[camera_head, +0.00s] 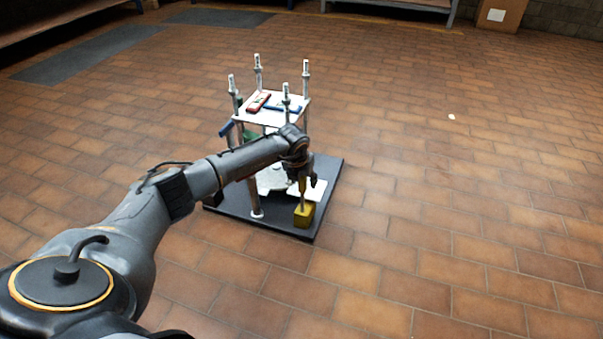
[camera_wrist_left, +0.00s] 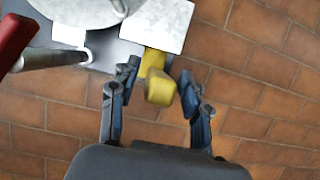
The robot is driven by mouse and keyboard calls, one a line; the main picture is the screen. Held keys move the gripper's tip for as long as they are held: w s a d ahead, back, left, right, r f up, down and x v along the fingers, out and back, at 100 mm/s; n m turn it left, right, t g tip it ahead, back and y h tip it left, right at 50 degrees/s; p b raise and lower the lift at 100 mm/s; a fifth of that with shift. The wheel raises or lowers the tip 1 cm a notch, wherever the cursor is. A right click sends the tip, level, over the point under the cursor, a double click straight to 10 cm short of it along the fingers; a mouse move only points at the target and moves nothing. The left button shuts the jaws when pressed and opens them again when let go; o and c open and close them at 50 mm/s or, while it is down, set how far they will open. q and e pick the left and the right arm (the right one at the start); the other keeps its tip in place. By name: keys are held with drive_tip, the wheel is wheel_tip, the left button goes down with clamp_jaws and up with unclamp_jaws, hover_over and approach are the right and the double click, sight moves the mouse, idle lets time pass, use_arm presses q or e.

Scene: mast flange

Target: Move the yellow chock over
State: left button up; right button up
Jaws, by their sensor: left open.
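The yellow chock (camera_head: 304,216) stands at the near right corner of a dark base plate (camera_head: 333,188) in the head view. A narrower yellow part rises from it toward my left gripper (camera_head: 304,183), which is just above and points down. In the left wrist view the yellow chock (camera_wrist_left: 160,90) shows between the two spread fingers of my left gripper (camera_wrist_left: 159,76). The fingers are open, one on each side, with a visible gap on the right; contact on the left is unclear. My right gripper is not in view.
A post-and-shelf stand rises from the base plate, its white top shelf (camera_head: 274,119) holding a red item (camera_head: 259,102) and a blue item (camera_head: 283,107). A white plate (camera_wrist_left: 160,20) lies close beyond the chock.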

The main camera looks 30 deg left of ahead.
use_arm(q)
drive_tip(key=v, duration=1.1)
drive_tip(key=shift+r, duration=0.3)
drive_tip(key=shift+s, duration=0.1)
